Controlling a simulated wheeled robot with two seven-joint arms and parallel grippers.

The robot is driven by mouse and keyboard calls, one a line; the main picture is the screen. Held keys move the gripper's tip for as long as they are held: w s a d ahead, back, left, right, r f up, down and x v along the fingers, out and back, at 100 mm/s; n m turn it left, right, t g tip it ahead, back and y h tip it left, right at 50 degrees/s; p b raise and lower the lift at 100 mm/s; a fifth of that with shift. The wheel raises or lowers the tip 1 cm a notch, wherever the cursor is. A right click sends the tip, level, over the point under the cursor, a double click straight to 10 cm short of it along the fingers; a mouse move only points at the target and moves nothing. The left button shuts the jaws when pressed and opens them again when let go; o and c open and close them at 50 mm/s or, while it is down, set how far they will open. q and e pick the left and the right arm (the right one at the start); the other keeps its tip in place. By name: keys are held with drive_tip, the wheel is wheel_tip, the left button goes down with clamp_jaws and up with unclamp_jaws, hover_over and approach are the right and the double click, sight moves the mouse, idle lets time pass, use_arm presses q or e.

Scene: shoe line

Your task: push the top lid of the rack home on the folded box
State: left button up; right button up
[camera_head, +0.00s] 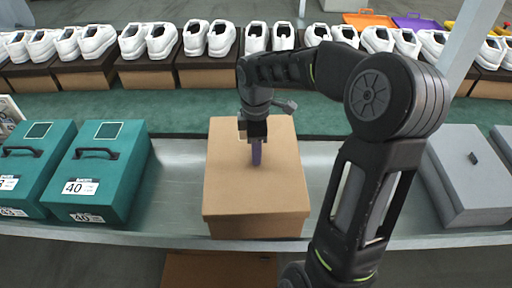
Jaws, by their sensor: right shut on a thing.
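The brown cardboard box (230,195) stands on the grey shelf in the middle of the head view. Its flat lid (225,150) lies on top and looks level; I cannot tell whether it sits fully down. My right gripper (257,145) points down over the middle of the lid. My right arm hides part of the box's far right side. My left gripper is not in view.
Teal boxes with handles (110,165) stand on the left of the shelf (175,215). A grey box (465,175) stands on the right. White shoes on brown boxes (150,75) line the back. Bare shelf shows left of the cardboard box.

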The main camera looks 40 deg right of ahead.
drive_tip(key=shift+f+b, duration=0.4)
drive_tip(key=shift+f, duration=0.25)
drive_tip(key=o, duration=1.3)
wheel_tip(320, 180, up, 8)
drive_tip(key=shift+f, duration=0.1)
